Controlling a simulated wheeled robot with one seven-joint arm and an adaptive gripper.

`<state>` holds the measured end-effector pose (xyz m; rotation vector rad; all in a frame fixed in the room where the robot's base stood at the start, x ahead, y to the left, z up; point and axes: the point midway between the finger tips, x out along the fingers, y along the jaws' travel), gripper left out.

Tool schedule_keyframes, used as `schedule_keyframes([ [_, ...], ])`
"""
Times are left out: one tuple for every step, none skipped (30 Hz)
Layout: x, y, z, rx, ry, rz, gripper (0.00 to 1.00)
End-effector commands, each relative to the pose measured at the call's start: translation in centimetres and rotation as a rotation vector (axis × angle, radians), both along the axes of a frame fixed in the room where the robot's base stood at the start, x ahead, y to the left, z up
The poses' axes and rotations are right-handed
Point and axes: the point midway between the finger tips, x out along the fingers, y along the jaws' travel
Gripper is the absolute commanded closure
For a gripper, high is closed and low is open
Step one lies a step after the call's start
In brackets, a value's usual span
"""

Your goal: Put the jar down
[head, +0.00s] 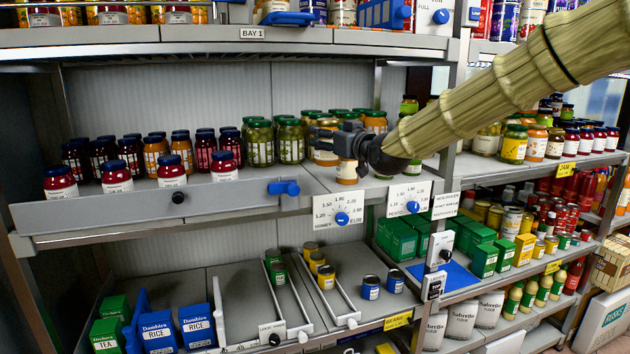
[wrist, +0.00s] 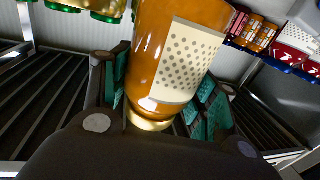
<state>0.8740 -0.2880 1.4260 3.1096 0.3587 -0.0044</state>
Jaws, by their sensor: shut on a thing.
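My gripper (head: 342,146) is shut on an amber jar (head: 347,171) with a pale label. The jar is at the front of the middle shelf (head: 310,180), above the honey price dial. In the wrist view the amber jar (wrist: 180,50) fills the middle between the two green-padded fingers (wrist: 160,90), with its dotted label facing the camera and its gold lid at the near end. I cannot tell whether the jar's base touches the shelf.
Green-lidded jars (head: 290,142) stand just behind and left of my gripper. Red jars (head: 172,170) line the front further left. A blue clip (head: 284,188) sits on the front rail. The shelf between clip and jar looks clear. An upper shelf (head: 200,36) overhangs.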

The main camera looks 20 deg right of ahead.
Motion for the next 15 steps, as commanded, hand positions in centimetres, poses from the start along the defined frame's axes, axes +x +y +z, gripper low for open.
schedule_keyframes([
  [1.5,0.3,0.7,-0.003,-0.002,-0.012,0.90],
  [2.2,0.5,0.9,-0.002,-0.003,-0.017,0.90],
  [3.0,0.6,1.1,0.001,-0.003,-0.025,0.90],
  [3.6,0.8,1.4,0.002,-0.004,-0.031,0.90],
  [4.2,0.9,1.5,0.003,-0.003,-0.035,0.90],
  [4.9,1.1,1.7,0.005,-0.003,-0.041,0.90],
  [5.3,1.3,1.8,0.005,-0.003,-0.044,0.90],
  [5.6,1.4,1.9,0.007,-0.003,-0.047,0.90],
  [6.1,1.5,2.0,0.008,-0.003,-0.050,0.90],
  [6.3,1.6,2.0,0.009,-0.003,-0.052,0.90],
  [6.5,1.7,2.1,0.009,-0.003,-0.053,0.90],
  [6.7,1.8,2.0,0.010,-0.002,-0.055,0.90],
  [6.8,1.8,1.9,0.010,-0.001,-0.056,0.90],
  [6.9,1.8,1.7,0.011,-0.001,-0.057,0.90],
  [7.0,1.8,1.2,0.012,-0.001,-0.057,0.90],
])
